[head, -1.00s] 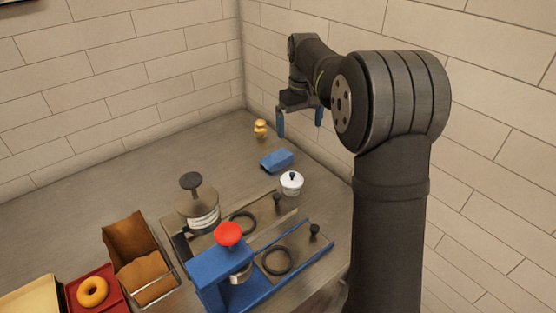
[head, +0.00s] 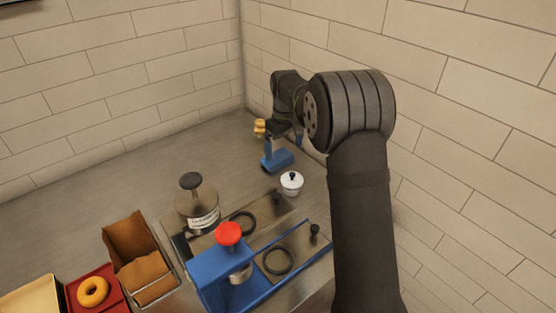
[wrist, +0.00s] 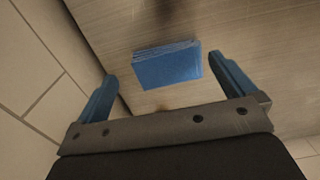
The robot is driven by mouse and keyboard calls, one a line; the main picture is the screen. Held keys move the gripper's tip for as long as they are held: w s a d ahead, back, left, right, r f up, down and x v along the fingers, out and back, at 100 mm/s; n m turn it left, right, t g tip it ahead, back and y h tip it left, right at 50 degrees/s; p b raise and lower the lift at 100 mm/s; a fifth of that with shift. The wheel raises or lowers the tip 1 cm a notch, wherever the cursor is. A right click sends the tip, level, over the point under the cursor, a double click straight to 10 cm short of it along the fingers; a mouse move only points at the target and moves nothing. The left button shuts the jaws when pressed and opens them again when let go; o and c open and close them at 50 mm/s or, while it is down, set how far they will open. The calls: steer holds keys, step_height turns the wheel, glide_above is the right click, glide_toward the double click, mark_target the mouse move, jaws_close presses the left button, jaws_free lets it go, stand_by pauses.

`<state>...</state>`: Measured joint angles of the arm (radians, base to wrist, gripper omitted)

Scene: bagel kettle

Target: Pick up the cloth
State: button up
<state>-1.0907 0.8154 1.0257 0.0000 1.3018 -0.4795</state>
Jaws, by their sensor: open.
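The cloth (head: 277,161) is a folded blue block lying flat on the counter near the right wall. In the wrist view the cloth (wrist: 167,65) lies ahead of the fingertips, roughly centred between them. My gripper (head: 280,149) is above and close to the cloth, partly covering it in the head view. In the wrist view my gripper (wrist: 172,74) has its two blue fingers spread wide with nothing between them that it holds. I cannot tell exactly how far the fingertips are above the counter.
A white lidded pot (head: 292,183) stands just in front of the cloth. A small golden object (head: 260,127) is behind it. A metal container with a black knob (head: 197,205), a blue press with a red knob (head: 229,234) and a bagel (head: 93,291) are nearer. The counter's left back is clear.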

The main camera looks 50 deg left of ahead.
mark_target(282, 159)
steer(key=f, duration=0.5)
steer(key=shift+s+a+f, duration=0.15)
steer(key=shift+a+f, duration=0.15)
steer(key=shift+a, duration=0.05)
steer(key=c, duration=0.9)
steer(key=shift+r, duration=5.05)
